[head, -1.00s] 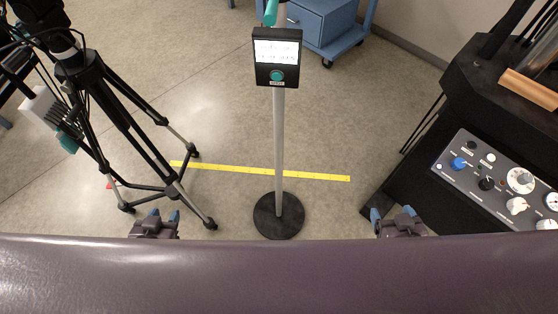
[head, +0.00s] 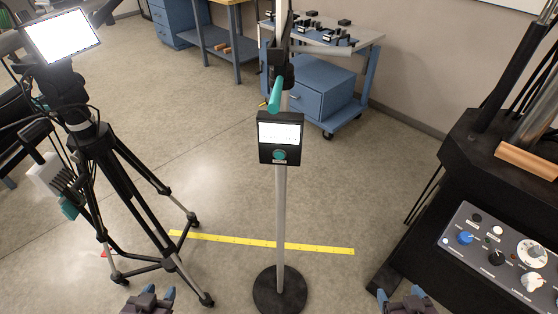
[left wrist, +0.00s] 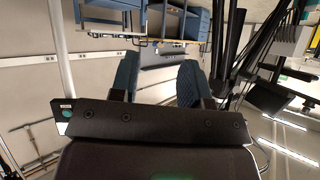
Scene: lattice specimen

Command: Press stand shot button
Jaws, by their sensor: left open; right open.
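The stand (head: 280,222) is a grey pole on a round black base. It carries a black box (head: 265,152) with a lit white screen, and the round teal button (head: 280,155) sits below the screen. A teal handle shows above the box. My left gripper (head: 158,292) is at the bottom edge, left of the stand, open and empty, well away from the button. In the left wrist view its two blue fingers (left wrist: 158,82) are spread, and a teal button (left wrist: 65,114) shows at the left. My right gripper (head: 395,294) is at the bottom edge, right of the stand, open and empty.
A black tripod (head: 120,185) with a lit panel stands at the left. A machine with a knobbed control panel (head: 500,256) stands at the right. A yellow tape strip (head: 220,238) crosses the floor behind the stand. A blue cart (head: 325,85) is at the back.

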